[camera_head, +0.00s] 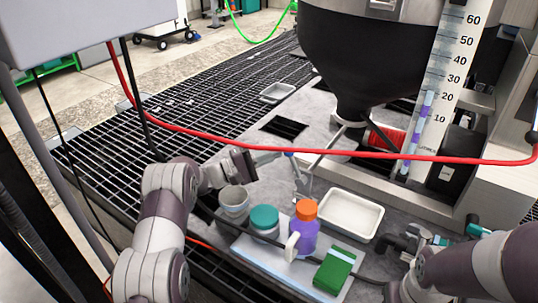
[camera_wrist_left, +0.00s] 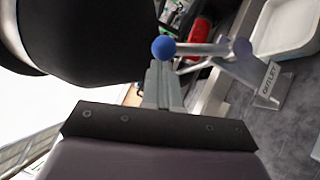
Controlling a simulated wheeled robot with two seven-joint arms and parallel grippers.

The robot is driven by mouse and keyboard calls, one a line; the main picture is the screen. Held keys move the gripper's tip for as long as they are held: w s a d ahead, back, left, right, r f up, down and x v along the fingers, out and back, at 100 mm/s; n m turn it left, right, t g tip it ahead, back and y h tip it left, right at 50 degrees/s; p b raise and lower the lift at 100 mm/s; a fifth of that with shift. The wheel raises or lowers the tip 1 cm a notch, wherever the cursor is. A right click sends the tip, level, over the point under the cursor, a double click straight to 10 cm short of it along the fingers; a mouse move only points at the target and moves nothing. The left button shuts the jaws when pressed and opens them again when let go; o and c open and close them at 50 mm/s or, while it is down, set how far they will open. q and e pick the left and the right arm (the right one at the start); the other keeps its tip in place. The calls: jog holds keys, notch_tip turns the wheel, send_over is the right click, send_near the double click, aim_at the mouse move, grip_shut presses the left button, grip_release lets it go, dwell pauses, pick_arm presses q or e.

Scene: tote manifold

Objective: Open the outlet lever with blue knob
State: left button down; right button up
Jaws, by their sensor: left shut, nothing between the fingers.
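The outlet lever's blue knob (camera_wrist_left: 164,48) sits at the left end of a grey metal lever (camera_wrist_left: 205,49) in the left wrist view. A tag reading OUTLET (camera_wrist_left: 268,82) stands beside the lever's post. My left gripper (camera_wrist_left: 160,75) is shut and empty, its fingertips just below the knob in that view; I cannot tell if they touch it. In the head view my left gripper (camera_head: 268,156) reaches in from the left, close to the small blue knob (camera_head: 289,154).
A dark hopper (camera_head: 370,55) stands above the outlet. A red hose (camera_head: 300,149) crosses the head view. A white tray (camera_head: 351,215), an orange-capped purple bottle (camera_head: 304,235), a teal-lidded jar (camera_head: 264,222), a grey cup (camera_head: 233,205) and a green box (camera_head: 335,270) stand in front.

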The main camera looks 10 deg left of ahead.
pick_arm(q)
jog(key=shift+s+d+r+m+g+y+p, duration=0.35)
jog(key=shift+d+r+m+p, duration=0.3)
jog(key=shift+p, duration=1.05)
jog(key=shift+s+d+r+m+g+y+p, duration=0.25)
jog(key=shift+d+r+m+y+p, duration=0.45)
jog(key=shift+p, duration=0.95)
jog(key=shift+s+d+r+m+g+y+p, duration=0.1)
jog(key=shift+s+d+r+m+g+p, duration=0.4)
jog(key=shift+p, duration=1.2)
jog(key=shift+w+d+f+t, duration=0.25)
jog(key=shift+d+t, duration=0.05)
jog(key=v, duration=1.2)
jog(key=shift+a, duration=0.4)
jog(key=shift+s+f+m, duration=0.1)
jog(key=shift+m, duration=0.15)
